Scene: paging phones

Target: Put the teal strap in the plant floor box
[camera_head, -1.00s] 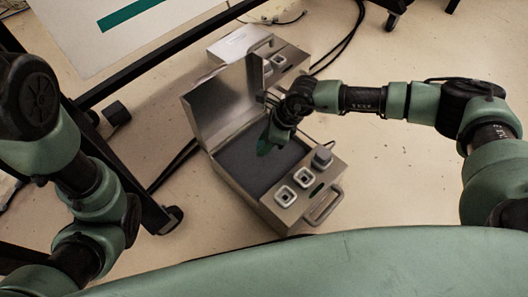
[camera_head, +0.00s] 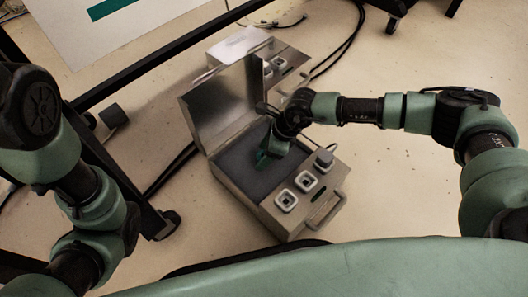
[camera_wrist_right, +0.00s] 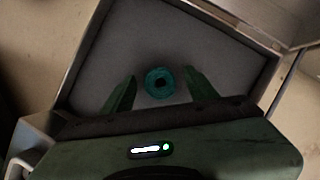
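The teal strap (camera_wrist_right: 160,83) shows in the right wrist view as a small rolled ring with a dark centre. It appears against the grey floor of an open metal box (camera_head: 236,187), between my right fingers and clear of both. My right gripper (camera_head: 265,156) is inside the box, pointing down, with its green fingers spread apart. In the head view the gripper and wrist hide most of the strap, and I cannot tell its teal from the fingers there. My left gripper is out of view; only my left arm shows.
The box lid (camera_head: 222,100) stands open on the far left side. The box's front panel has square white-rimmed sockets (camera_head: 286,201), a grey knob and a handle. A second metal case (camera_head: 240,45) stands behind. Cables and a black wheeled frame (camera_head: 165,222) lie left.

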